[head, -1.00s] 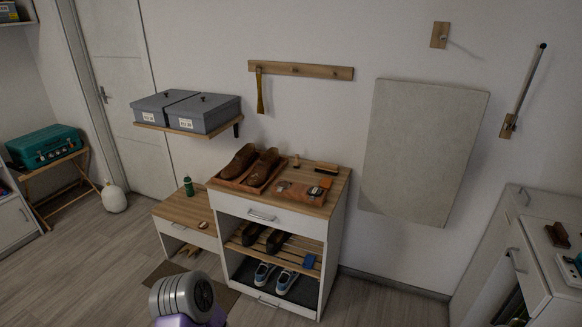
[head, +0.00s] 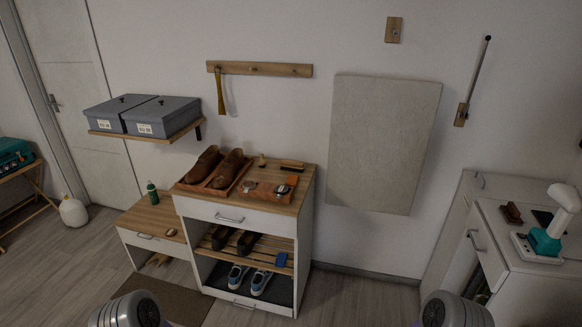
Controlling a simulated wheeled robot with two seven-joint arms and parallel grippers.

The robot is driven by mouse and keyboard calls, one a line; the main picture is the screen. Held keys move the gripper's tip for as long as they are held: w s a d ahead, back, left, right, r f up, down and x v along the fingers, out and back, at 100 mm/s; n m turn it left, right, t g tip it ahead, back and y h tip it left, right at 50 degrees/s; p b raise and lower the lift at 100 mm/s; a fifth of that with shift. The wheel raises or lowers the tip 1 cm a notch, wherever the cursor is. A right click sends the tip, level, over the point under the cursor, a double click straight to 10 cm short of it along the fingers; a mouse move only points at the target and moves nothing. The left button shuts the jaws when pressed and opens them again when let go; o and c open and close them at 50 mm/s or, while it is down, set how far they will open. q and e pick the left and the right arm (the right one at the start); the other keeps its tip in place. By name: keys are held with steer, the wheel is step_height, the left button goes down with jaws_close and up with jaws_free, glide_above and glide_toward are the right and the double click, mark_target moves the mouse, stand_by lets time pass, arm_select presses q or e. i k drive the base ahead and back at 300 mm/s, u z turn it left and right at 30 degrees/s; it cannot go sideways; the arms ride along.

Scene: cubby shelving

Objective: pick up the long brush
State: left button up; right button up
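A long, thin brush with a wooden back and dark bristles (head: 292,165) appears to lie at the back right of the wooden top of the shoe cabinet (head: 305,188). It is small in the head view, so its exact shape is hard to tell. A small upright brush-like item (head: 262,160) stands to its left. Neither of my grippers shows; only rounded grey parts of my arms are at the bottom edge, well in front of the cabinet.
Brown shoes sit in a tray (head: 188,187) left of the brush. A dark brown block (head: 511,213) and a teal-and-white device (head: 546,241) stand on the right counter. Floor before the cabinet is open.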

mark_target(293, 166)
steer(key=z, duration=0.85)
steer(key=i, duration=2.5)
steer(key=u, duration=0.9)
